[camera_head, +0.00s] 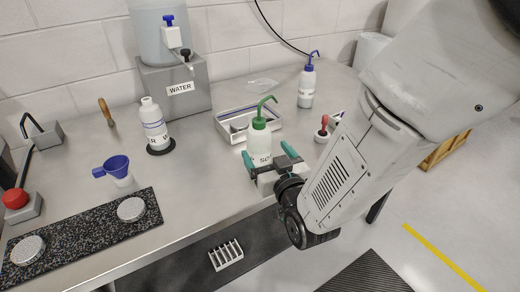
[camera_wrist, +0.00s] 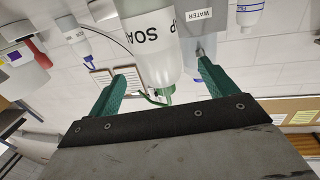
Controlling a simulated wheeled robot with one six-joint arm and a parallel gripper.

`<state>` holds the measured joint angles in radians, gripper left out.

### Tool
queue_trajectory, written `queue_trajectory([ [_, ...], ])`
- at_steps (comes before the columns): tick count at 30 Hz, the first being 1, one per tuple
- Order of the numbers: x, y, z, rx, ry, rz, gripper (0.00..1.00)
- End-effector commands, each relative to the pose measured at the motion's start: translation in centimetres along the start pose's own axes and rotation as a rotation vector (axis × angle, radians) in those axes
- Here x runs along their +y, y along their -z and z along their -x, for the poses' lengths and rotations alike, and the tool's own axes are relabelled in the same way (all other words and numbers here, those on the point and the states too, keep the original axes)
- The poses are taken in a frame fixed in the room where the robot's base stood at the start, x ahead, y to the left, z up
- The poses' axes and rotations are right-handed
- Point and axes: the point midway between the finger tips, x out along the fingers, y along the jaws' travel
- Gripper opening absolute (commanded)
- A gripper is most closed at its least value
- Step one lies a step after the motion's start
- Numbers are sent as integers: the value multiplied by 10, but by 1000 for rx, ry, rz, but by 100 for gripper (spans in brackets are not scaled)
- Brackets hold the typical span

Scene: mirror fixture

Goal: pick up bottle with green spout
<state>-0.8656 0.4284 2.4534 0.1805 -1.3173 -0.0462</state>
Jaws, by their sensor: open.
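The bottle with green spout (camera_head: 258,138) is white with "SO…" lettering and stands upright on the metal bench. In the wrist view the bottle (camera_wrist: 154,50) appears upside down, lettered "SOAP", with its green spout (camera_wrist: 158,97) pointing down in the picture. My gripper (camera_head: 268,152) is at the bottle's near side, its teal fingers spread to either side of the body. In the wrist view my gripper (camera_wrist: 167,68) is open, and the bottle shows between its fingers. I cannot tell how deep the bottle sits between them.
A white tray (camera_head: 222,130) sits just behind the bottle. A blue-spout bottle (camera_head: 306,88) stands at back right, and a small red-handled item (camera_head: 322,132) is to the right. A white bottle (camera_head: 154,125), blue funnel (camera_head: 116,165) and water dispenser (camera_head: 172,90) are left.

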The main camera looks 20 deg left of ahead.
Motion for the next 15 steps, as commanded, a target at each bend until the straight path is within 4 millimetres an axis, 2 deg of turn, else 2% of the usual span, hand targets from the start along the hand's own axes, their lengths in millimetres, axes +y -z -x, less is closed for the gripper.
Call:
queue_trajectory([
  [12,2,-1,-56,-1,-1,0,85],
  [15,2,-2,-64,-2,-1,0,85],
])
